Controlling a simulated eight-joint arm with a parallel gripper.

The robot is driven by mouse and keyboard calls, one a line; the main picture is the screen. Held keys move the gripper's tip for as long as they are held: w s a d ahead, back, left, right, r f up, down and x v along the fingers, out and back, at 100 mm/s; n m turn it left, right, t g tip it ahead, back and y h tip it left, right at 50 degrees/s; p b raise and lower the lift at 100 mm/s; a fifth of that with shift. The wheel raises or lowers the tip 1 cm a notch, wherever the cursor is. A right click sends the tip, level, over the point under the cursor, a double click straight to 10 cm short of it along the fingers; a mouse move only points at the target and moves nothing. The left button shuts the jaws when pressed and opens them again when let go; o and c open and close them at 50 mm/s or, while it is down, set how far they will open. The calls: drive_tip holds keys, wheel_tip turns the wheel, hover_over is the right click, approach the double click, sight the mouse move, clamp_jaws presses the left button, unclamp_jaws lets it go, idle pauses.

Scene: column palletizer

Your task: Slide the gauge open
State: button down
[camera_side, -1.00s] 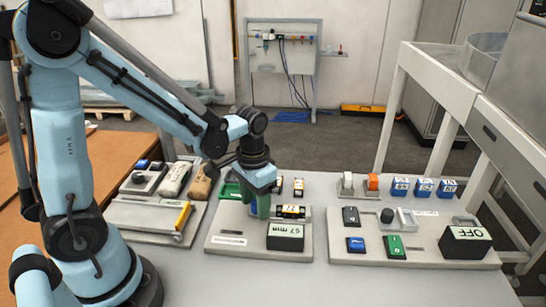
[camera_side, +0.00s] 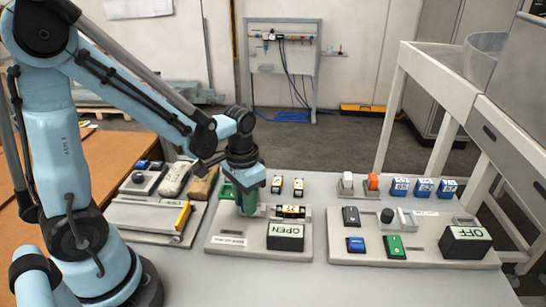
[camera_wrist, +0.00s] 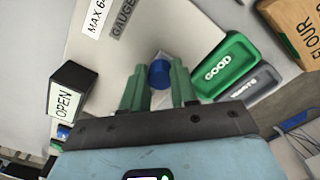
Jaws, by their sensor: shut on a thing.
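The gauge stands on the middle pale board (camera_side: 222,232). A small black and yellow block (camera_side: 291,211) lies in its grey holder. My gripper (camera_side: 247,209) is at the left of the block, low over the board. In the wrist view my gripper's green fingers (camera_wrist: 157,82) are on both sides of a blue knob (camera_wrist: 159,74) and shut on it. The fingers hide the knob in the side view.
Green GOOD (camera_wrist: 222,64) and grey trays lie beside the knob. Two small blocks (camera_side: 287,186) stand behind the gauge. The right board holds buttons, a dial and an OFF display (camera_side: 466,240). The left board (camera_side: 150,215) holds a yellow-ended bar. Table is clear in front.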

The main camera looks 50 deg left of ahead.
drive_tip(key=shift+s+a, duration=0.2)
drive_tip(key=shift+a, duration=0.05)
drive_tip(key=c, duration=0.9)
unclamp_jaws()
drive_tip(key=shift+o, duration=0.2)
drive_tip(key=shift+d, duration=0.1)
wheel_tip(320, 180, up, 12)
drive_tip(key=d+t, duration=0.1)
drive_tip(key=t, duration=0.1)
drive_tip(key=d+f+t, duration=0.1)
drive_tip(key=t, duration=0.1)
drive_tip(key=s+d+t, duration=0.1)
drive_tip(key=t, duration=0.2)
drive_tip(key=shift+d+f, duration=0.2)
drive_tip(key=shift+f, duration=0.05)
